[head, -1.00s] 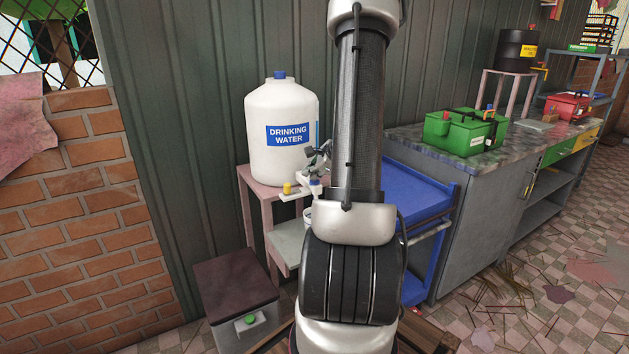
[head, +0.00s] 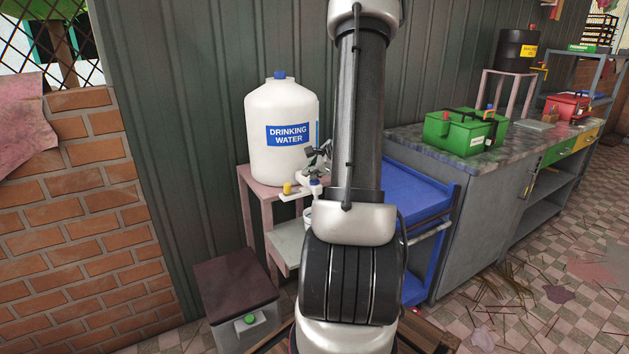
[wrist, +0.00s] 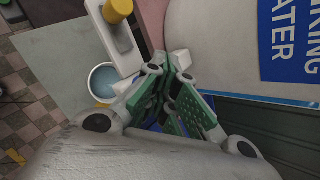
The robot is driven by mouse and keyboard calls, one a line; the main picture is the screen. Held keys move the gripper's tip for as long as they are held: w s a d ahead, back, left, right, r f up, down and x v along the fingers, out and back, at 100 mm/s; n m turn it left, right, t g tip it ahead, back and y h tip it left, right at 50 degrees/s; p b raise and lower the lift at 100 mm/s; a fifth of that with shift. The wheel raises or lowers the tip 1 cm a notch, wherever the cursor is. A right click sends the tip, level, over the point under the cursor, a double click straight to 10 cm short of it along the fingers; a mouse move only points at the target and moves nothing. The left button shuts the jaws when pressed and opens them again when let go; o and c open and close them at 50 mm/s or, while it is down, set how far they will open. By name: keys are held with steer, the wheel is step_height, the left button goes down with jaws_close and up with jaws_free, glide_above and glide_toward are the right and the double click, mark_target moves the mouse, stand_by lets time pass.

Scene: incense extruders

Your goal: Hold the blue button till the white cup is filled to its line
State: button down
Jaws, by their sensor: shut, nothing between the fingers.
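The white water jug (head: 283,135), labelled DRINKING WATER, has a pale dispensing bracket in front with a yellow button (head: 287,188) and a blue button (head: 315,185). My gripper (head: 318,168) is shut and empty, just above the blue button; whether it touches is unclear. In the wrist view my gripper (wrist: 165,78) hides the blue button, and the yellow button (wrist: 120,8) shows at the top. The white cup (head: 307,214) stands below the bracket, partly hidden by my arm. From above, the cup (wrist: 91,82) shows bluish water inside; its line is not visible.
The jug stands on a pinkish stand (head: 255,181) with a lower grey shelf (head: 284,240). A blue cart (head: 418,195) is close on the right, beside a workbench (head: 480,200) with a green toolbox (head: 465,133). A box with a green button (head: 237,290) stands at lower left.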

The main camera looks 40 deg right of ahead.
stand_by(0.7)
steer(key=shift+r, duration=0.95)
step_height(320, 180, up, 5)
stand_by(0.7)
